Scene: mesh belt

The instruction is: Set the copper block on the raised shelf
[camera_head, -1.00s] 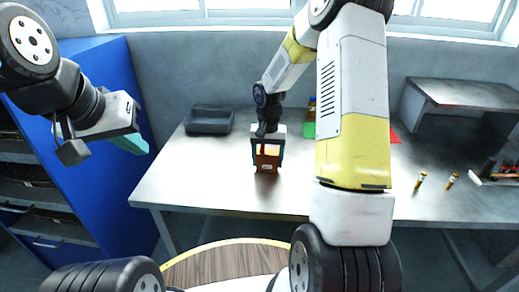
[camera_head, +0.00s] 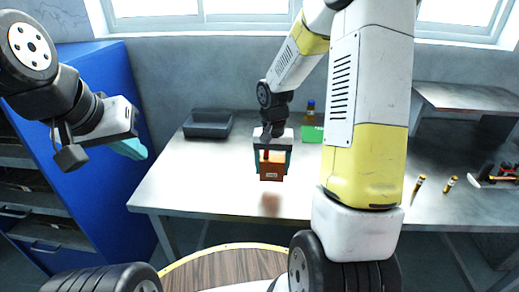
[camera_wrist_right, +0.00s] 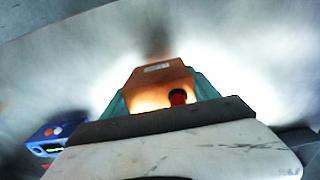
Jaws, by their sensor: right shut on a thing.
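The copper block (camera_head: 271,170) is an orange-brown block with a small pale label. My right gripper (camera_head: 273,160) is shut on it, teal fingers on either side, and holds it above the table, with a reflection on the metal below. In the right wrist view the block (camera_wrist_right: 150,78) sits between the teal fingers, with a red and black knob (camera_wrist_right: 178,97) in front of it. The raised shelf (camera_head: 468,97) stands at the back right, its top bare where visible. My left gripper (camera_head: 130,148) hangs at the left, away from the table; its opening is unclear.
The metal table (camera_head: 185,185) has free room at left and front. A dark tray (camera_head: 208,124) and a green box (camera_head: 312,133) stand at the back. A blue cabinet (camera_head: 95,90) stands left.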

